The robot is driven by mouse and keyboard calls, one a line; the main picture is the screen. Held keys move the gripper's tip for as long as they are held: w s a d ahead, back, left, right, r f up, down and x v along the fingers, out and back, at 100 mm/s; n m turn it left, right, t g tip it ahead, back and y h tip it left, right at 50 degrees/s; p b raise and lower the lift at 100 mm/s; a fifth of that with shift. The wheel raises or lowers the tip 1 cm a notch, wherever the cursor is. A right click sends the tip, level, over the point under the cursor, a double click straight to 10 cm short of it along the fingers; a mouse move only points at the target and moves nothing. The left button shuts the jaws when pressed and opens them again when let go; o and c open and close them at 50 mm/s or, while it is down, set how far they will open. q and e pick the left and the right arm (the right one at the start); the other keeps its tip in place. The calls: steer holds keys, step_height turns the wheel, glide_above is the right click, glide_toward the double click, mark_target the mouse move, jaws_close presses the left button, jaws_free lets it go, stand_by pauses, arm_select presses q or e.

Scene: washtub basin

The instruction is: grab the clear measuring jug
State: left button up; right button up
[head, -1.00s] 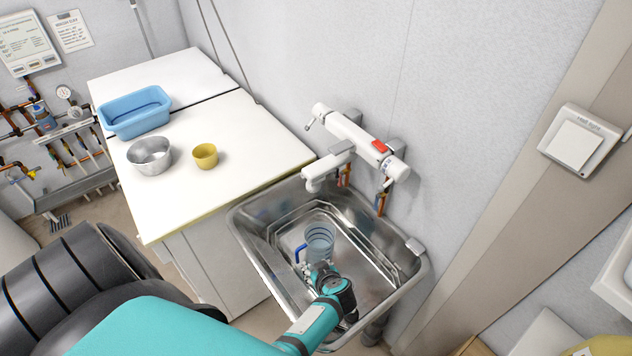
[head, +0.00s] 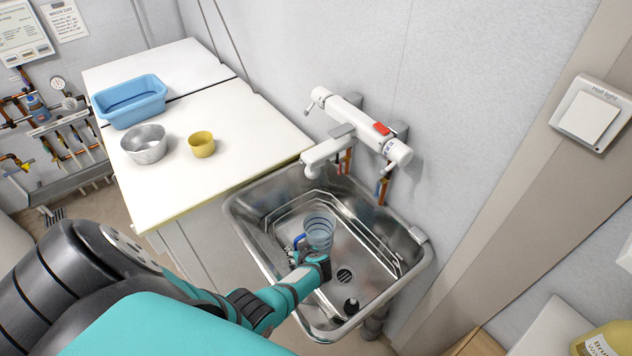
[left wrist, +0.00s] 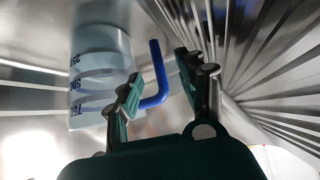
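The clear measuring jug (head: 319,230) stands in the metal basin (head: 234,212), with its blue handle (head: 298,241) facing left. In the left wrist view the jug (left wrist: 100,62) is at the upper left with dark volume marks, and its blue handle (left wrist: 159,72) extends to the right. My left gripper (left wrist: 160,82) is open, its two fingers apart with the handle showing between them. Whether either finger touches the handle I cannot tell. In the head view the left gripper (head: 298,258) is at the jug's near side and partly hides its base. My right gripper is not in view.
A white wall tap (head: 345,138) overhangs the basin's back left. The basin shows a drain (head: 344,275) and a dark round thing (head: 351,306). On the white counter (head: 215,105) stand a yellow cup (head: 201,145), a metal bowl (head: 144,144) and a blue tub (head: 130,104).

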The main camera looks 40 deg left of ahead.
mark_target(296, 248)
arm_select(q)
steer(key=b+x, duration=0.1)
steer(key=x, duration=0.2)
steer(key=shift+f+b, duration=0.2)
steer(key=shift+b, duration=0.2)
steer(key=shift+w+a+f, duration=0.2)
steer(key=shift+w+a, duration=0.1)
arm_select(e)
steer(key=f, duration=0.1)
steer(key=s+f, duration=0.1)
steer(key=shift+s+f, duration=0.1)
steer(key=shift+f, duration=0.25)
arm_select(q)
steer(key=shift+s+r, duration=0.1)
jaws_close()
